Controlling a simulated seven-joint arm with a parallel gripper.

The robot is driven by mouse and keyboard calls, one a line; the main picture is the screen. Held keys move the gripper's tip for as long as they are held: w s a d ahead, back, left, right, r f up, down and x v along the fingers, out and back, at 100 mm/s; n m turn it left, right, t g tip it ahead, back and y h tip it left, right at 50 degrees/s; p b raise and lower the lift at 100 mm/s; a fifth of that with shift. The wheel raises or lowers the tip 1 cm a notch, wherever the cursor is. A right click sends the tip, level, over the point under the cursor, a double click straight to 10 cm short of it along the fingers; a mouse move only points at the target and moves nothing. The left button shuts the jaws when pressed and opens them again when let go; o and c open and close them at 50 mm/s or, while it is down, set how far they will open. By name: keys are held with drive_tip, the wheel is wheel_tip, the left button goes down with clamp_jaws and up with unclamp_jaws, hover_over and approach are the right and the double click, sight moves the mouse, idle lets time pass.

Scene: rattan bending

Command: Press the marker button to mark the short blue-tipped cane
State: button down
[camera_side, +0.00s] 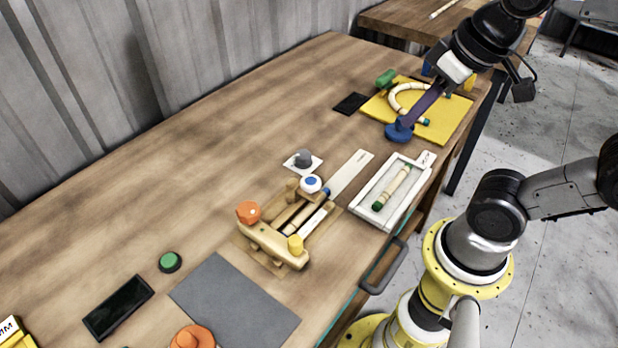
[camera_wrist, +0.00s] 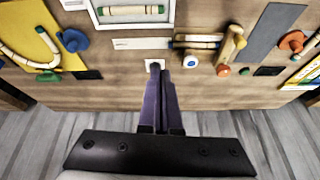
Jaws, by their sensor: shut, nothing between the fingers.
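The short blue-tipped cane (camera_side: 296,211) lies in the wooden jig (camera_side: 270,246), its blue end (camera_side: 326,192) where a white strip begins. Parts of the jig hide some of it. The cane also shows in the wrist view (camera_wrist: 196,45). A white button with a blue top (camera_side: 311,183), apparently the marker button, stands beside the cane; it shows in the wrist view (camera_wrist: 190,62) to the right of my fingertips. My gripper (camera_side: 409,115) has purple fingers, shut and empty, held above the bench. In the wrist view its tips (camera_wrist: 160,68) overlap a white plate.
A grey knob on a white plate (camera_side: 303,158) stands behind the button. A white tray (camera_side: 418,201) holds a green-tipped cane. A yellow board (camera_side: 450,125) holds a bent cane, with a blue knob (camera_side: 399,132) at its edge. Orange (camera_side: 248,212) and yellow (camera_side: 296,244) knobs rise from the jig.

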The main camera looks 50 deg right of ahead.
drive_tip(key=w+a+r+g, duration=0.3)
drive_tip(key=w+a+r, duration=0.1)
drive_tip(key=w, duration=0.5)
drive_tip(key=n+g, duration=0.1)
drive_tip(key=g, duration=0.1)
hover_over(312, 180)
wheel_tip(312, 180, down, 4)
drive_tip(key=shift+w+a+r, duration=0.1)
drive_tip(key=shift+a, duration=0.05)
wheel_tip(312, 180, down, 14)
drive_tip(key=shift+f, duration=0.1)
drive_tip(key=shift+f, duration=1.2)
drive_tip(key=shift+r, duration=0.1)
wheel_tip(312, 180, up, 15)
